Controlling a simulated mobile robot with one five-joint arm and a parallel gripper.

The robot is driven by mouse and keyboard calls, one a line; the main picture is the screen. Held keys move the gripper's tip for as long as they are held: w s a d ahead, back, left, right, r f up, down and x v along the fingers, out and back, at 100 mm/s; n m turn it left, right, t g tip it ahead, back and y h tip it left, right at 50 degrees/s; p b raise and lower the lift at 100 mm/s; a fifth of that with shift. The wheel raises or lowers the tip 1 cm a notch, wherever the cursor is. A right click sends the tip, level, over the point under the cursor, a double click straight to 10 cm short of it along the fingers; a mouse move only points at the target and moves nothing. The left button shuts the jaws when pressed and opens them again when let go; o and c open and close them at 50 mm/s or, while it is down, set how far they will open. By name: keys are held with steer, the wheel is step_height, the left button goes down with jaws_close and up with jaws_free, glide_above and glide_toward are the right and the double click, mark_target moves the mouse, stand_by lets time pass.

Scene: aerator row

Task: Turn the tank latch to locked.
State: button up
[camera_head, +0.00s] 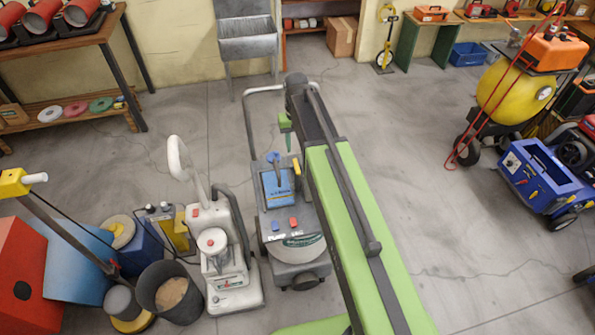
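A grey floor machine (297,252) stands in the middle, partly hidden on its right by my green arm. On its top is a blue panel (279,190) with pale markings. A blue upright lever (276,165) rises from the panel and may be the tank latch; I cannot read its position. A small yellow piece (297,167) stands beside it, against my arm. My gripper (286,127) seems to hang below the arm's far end, above and beyond the panel, apart from the lever in the picture. Its fingers are too small to tell open from shut.
A white upright machine (217,250) stands close on the left, with a dark bucket (171,291) beyond it. The grey machine's tube handle (250,120) rises near my gripper. A blue wheeled machine (541,178) is far right. Floor (440,220) right of my arm is clear.

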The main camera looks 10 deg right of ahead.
mark_target(297, 165)
step_height(297, 165, down, 10)
steer(key=b, duration=0.8)
steer(key=shift+r, duration=0.25)
jaws_close()
steer(key=shift+d, duration=0.1)
